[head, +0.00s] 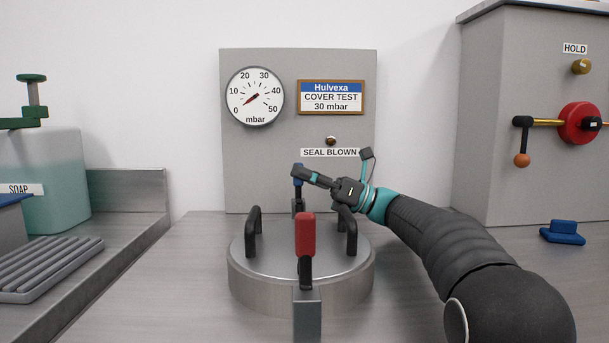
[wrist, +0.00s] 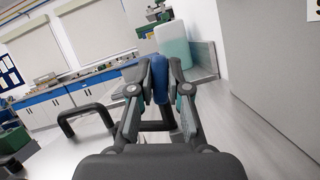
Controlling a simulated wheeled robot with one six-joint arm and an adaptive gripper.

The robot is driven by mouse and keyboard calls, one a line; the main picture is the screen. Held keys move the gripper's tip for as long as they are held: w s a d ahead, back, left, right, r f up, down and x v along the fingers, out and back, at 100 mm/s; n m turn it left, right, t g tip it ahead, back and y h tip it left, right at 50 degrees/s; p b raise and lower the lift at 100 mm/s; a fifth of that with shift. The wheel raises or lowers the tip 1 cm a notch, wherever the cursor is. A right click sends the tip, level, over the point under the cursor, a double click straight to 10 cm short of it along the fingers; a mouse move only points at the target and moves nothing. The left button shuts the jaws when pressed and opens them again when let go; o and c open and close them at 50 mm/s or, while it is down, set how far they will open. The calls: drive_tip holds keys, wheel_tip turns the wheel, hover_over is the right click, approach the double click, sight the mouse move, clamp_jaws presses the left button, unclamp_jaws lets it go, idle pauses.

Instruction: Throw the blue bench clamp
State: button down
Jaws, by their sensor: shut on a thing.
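The blue bench clamp (head: 297,169) stands at the back of the round metal cover (head: 240,283), its lever upright with a blue grip on top. My gripper (head: 304,175) comes in from the right and is shut on the blue grip. In the wrist view the blue grip (wrist: 159,79) sits between the two fingers of my gripper (wrist: 160,75). The clamp's lower part is partly hidden behind the cover. A clamp with a red grip (head: 305,235) stands upright at the front of the cover.
Black handles (head: 253,232) rise from the cover. Behind is a grey panel with a gauge (head: 255,96) near 0 mbar and a lamp (head: 331,140) labelled SEAL BLOWN. A soap tank (head: 45,180) stands left; a cabinet with a red wheel (head: 578,123) stands right.

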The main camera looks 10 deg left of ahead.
drive_tip(key=shift+s+n+g, duration=0.2)
drive_tip(key=shift+n+g, duration=0.2)
drive_tip(key=shift+n, duration=0.2)
drive_tip(key=c, duration=1.1)
unclamp_jaws()
wheel_tip(320, 180, up, 10)
